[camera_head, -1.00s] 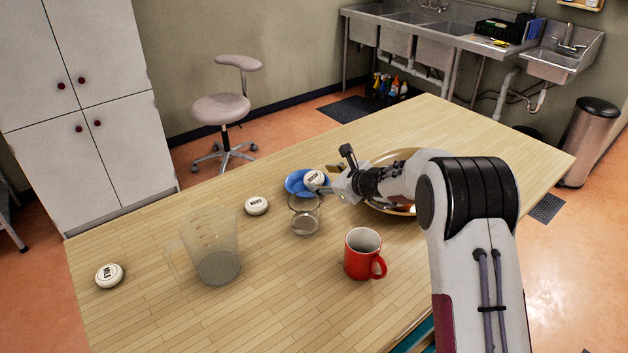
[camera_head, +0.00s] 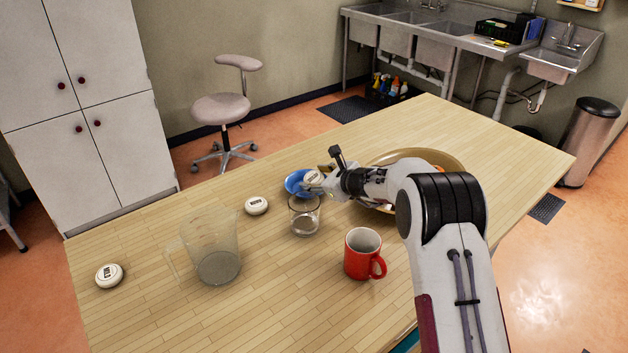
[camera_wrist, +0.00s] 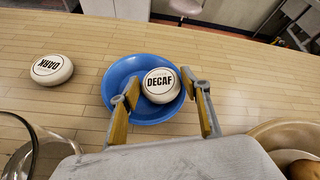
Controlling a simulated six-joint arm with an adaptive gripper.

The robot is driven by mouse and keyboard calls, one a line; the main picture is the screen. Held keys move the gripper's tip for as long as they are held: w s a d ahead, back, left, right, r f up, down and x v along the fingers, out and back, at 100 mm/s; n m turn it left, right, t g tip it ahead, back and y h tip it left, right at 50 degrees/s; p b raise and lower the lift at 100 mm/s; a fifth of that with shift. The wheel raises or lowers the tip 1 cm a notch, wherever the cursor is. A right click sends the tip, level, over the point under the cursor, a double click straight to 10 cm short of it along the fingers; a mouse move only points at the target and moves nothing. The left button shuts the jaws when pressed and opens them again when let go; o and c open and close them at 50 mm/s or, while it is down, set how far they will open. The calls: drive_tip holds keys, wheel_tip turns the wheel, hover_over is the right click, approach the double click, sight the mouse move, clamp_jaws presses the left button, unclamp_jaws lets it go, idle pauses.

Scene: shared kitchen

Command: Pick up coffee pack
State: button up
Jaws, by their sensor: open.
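The coffee packs are small white round pucks with black lettering. One marked DECAF (camera_wrist: 161,85) lies in a blue bowl (camera_wrist: 118,78); in the head view this pack (camera_head: 313,178) and the blue bowl (camera_head: 292,184) are partly hidden by my gripper. My gripper (camera_wrist: 166,92) is open and empty, its two fingers over the bowl on either side of the DECAF pack. Whether the fingers touch it I cannot tell. A second pack marked DARK (camera_wrist: 52,70) lies on the table left of the bowl, also in the head view (camera_head: 256,206). A third pack (camera_head: 109,276) lies at the table's left end.
A glass (camera_head: 304,217) stands just in front of the bowl. A clear measuring jug (camera_head: 214,255) and a red mug (camera_head: 362,262) stand nearer. A large tan bowl (camera_head: 440,158) with food is behind my arm. The table's far right (camera_head: 500,150) is clear.

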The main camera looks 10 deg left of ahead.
sight(316, 180)
drive_tip(key=c, duration=0.7)
drive_tip(key=shift+o, duration=0.2)
drive_tip(key=shift+r, duration=0.1)
wheel_tip(316, 180, up, 10)
idle(0.5)
idle(0.5)
